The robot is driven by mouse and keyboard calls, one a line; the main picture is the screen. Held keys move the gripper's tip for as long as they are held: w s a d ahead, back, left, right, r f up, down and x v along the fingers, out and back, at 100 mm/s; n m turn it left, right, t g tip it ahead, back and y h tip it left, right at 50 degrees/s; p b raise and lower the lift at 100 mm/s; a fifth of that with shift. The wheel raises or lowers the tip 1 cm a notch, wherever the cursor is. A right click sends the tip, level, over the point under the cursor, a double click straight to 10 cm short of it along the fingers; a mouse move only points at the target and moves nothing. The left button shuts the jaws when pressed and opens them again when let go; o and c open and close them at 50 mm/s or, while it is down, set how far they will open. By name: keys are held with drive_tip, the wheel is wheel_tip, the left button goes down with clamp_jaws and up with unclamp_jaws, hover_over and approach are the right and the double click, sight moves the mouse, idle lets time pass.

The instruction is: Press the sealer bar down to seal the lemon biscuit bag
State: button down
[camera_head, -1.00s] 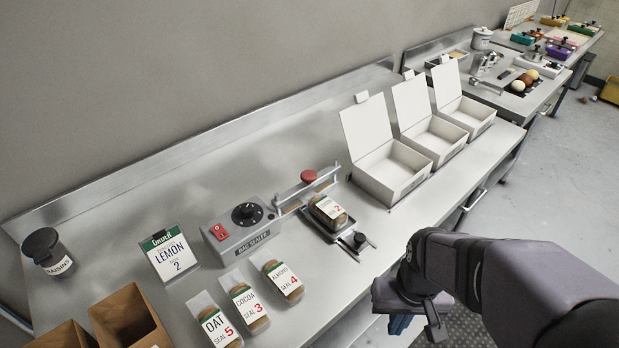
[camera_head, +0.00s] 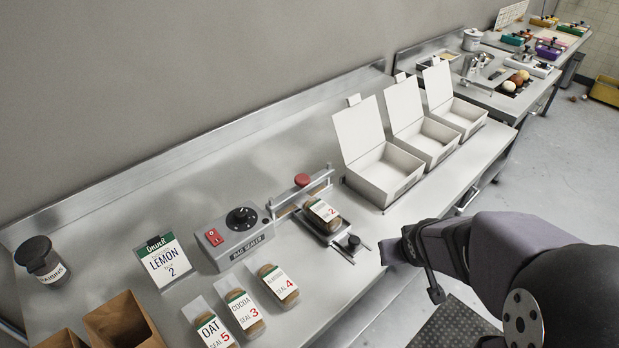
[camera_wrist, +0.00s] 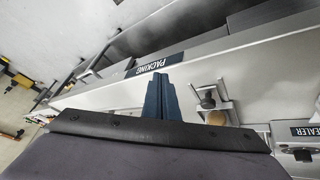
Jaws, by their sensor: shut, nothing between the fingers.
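The bag sealer (camera_head: 238,241) is a grey box with a dial and a red switch. Its sealer bar (camera_head: 318,190) is raised and has a red knob (camera_head: 302,180). The lemon biscuit bag (camera_head: 324,216), with a white label marked 2, lies on the dark tray beside the bar. My gripper (camera_head: 386,252) is at the counter's front edge, right of the tray and apart from the bar. In the wrist view its dark blue fingers (camera_wrist: 164,84) are together and empty. That view also shows part of the sealer (camera_wrist: 299,134) at the right.
An order card (camera_head: 164,262) reads LEMON 2. Bags labelled oat (camera_head: 212,329), cocoa (camera_head: 245,311) and almond (camera_head: 280,286) lie in front of the sealer. Three open white boxes stand right of it, the nearest (camera_head: 384,174) close to the tray. A raisin jar (camera_head: 41,259) is far left.

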drive_tip(key=w+r+t, duration=0.1)
drive_tip(key=w, duration=0.1)
drive_tip(key=w+r, duration=0.1)
drive_tip(key=w, duration=0.1)
drive_tip(key=w+a+r+n+t, duration=0.1)
drive_tip(key=w, duration=0.1)
drive_tip(key=shift+a+t+y, duration=0.1)
drive_tip(key=shift+t+y, duration=0.2)
drive_tip(key=shift+y, duration=0.1)
drive_tip(key=w+a+r+n+t+y, duration=0.2)
drive_tip(key=a+r+n+y, duration=0.4)
drive_tip(key=a+r+y, duration=0.4)
drive_tip(key=w+a+y, duration=0.1)
drive_tip(key=a, duration=0.2)
drive_tip(key=shift+a+n+p, duration=0.3)
drive_tip(key=shift+a+p, duration=0.05)
drive_tip(key=shift+w+r, duration=0.1)
drive_tip(key=p, duration=0.3)
hover_over(310, 201)
wheel_tip(310, 201, down, 4)
drive_tip(key=shift+a+f, duration=0.1)
drive_tip(key=shift+a, duration=0.05)
drive_tip(key=shift+f, duration=1.1)
